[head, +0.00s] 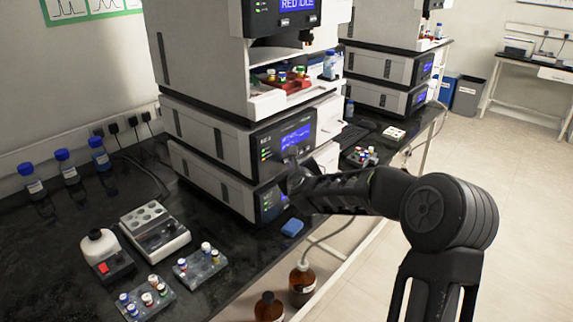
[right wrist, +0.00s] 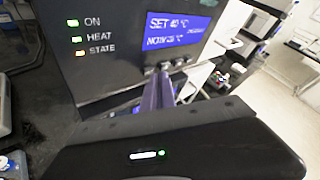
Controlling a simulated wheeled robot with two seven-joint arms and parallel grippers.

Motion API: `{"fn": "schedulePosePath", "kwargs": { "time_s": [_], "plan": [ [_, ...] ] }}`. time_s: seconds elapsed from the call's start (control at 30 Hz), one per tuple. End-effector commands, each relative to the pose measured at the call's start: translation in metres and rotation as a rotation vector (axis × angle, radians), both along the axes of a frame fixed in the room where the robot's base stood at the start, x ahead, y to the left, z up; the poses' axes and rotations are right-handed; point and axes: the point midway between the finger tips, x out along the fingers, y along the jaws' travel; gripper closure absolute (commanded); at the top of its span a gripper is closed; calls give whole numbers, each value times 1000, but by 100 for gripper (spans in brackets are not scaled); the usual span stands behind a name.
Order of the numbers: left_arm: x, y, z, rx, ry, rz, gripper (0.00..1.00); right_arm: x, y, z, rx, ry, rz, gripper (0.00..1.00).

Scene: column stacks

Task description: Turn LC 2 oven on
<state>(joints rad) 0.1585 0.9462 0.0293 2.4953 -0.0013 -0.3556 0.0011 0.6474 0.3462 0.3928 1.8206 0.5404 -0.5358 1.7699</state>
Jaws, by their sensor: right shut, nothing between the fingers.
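The right wrist view shows a dark oven panel (right wrist: 110,50) close up, with lit ON, HEAT and STATE lights, the first two green and STATE amber. Its blue display (right wrist: 178,28) reads SET 40 °C above a blurred NOW line. Small buttons (right wrist: 165,66) sit below the display. In the head view this looks like the middle unit (head: 284,140) of the near stack. My right gripper (head: 284,181) is shut and empty, its tip just below that panel; it also shows in the wrist view (right wrist: 154,92). I cannot tell whether it touches a button. My left gripper is out of view.
A lower unit (head: 270,203) with a lit display is partly behind my right gripper. Vial racks (head: 201,266) stand at the front left, brown bottles (head: 302,281) below the bench edge. A second stack (head: 385,68) stands behind.

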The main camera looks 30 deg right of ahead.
Motion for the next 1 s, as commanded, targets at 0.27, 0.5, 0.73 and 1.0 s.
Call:
{"fn": "schedulePosePath", "kwargs": {
  "time_s": [0.27,0.5,0.73,1.0],
  "plan": [
    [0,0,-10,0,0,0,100,-9,-3,-2,1,2,-1,100],
    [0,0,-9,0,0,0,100,-9,-3,-1,1,2,-1,100],
    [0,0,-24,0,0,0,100,-19,-7,-4,-1,-1,-2,100],
    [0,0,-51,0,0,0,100,-45,-14,-5,-2,-1,-1,100]
  ]
}}
